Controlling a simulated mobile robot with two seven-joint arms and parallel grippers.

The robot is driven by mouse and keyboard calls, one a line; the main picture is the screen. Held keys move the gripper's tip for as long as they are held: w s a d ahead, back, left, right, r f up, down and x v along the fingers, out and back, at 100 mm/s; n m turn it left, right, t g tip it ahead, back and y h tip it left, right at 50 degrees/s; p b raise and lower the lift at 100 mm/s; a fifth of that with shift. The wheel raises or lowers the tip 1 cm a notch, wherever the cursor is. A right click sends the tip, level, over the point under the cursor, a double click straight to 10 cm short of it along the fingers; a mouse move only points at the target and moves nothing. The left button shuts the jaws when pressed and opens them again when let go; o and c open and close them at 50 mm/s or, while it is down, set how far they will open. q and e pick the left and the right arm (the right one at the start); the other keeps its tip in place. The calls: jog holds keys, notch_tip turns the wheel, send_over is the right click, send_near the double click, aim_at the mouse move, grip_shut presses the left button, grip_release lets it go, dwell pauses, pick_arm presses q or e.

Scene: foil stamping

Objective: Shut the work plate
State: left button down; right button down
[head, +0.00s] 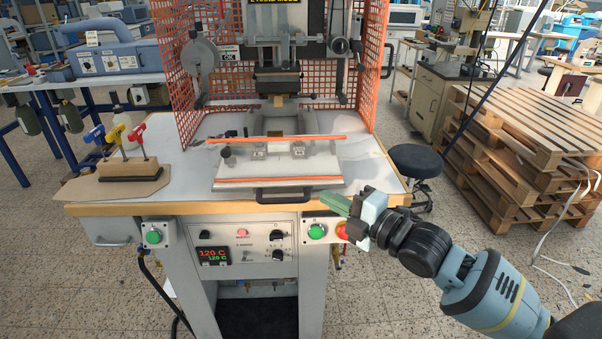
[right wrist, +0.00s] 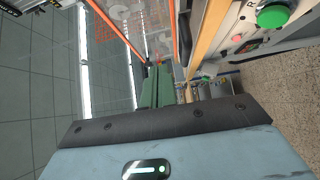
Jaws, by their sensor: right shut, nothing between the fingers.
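The work plate (head: 232,172) of the foil stamping press is a pale flat plate with orange strips along its back and front edges. It lies on the table in front of the press head (head: 277,82), toward the table's front edge. Its black handle (head: 298,203) sticks out at the front, just over the wooden edge. My right gripper (head: 328,200) has green fingers, shut and empty, to the right of the handle and apart from it. The fingers also show in the right wrist view (right wrist: 157,88). My left gripper is out of view.
Below the table edge are a green button (head: 316,231), a red button and a panel with a temperature display (head: 214,255). An orange mesh guard (head: 200,60) stands around the press. Coloured stamps (head: 117,137) stand at the left. A stool (head: 415,160) and pallets stand at the right.

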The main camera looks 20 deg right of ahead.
send_near(289, 167)
jog(key=a, duration=0.2)
jog(key=w+a, duration=0.1)
jog(key=a, duration=0.1)
jog(key=shift+r, duration=0.2)
jog(key=shift+w+d+f, duration=0.15)
jog(key=shift+w, duration=1)
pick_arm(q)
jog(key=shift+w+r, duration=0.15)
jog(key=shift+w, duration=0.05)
pick_arm(e)
jog(key=shift+w+d, duration=0.3)
jog(key=shift+w, duration=0.6)
